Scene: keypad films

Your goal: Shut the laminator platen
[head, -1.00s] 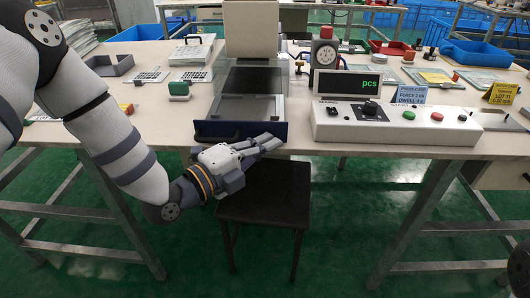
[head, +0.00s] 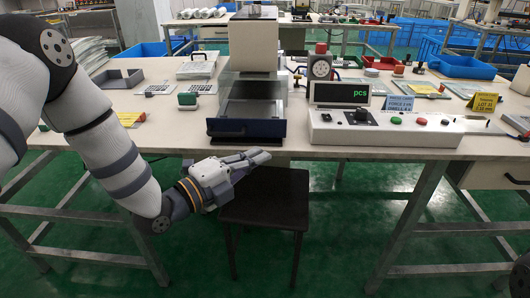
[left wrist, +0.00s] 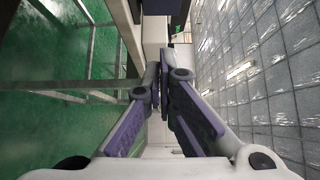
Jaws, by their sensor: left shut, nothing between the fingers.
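The laminator (head: 255,48) stands on the table left of the console, with a pale upright box at its back. Its platen (head: 250,108) is a grey tray with a blue front (head: 245,130) and a dark handle at that front's left. The tray extends forward from under the pale box, so it is open. My left gripper (head: 262,156) is shut and empty, just below and in front of the blue front, near the table edge. I cannot tell whether it touches. Its closed fingers (left wrist: 163,60) fill the middle of the left wrist view. My right gripper is out of view.
A console (head: 385,128) with a green-lit display (head: 342,94), knob and buttons stands close on the right. A green-topped block (head: 187,100) and a grey tray (head: 118,78) are to the left. A dark stool (head: 265,195) stands under the front edge.

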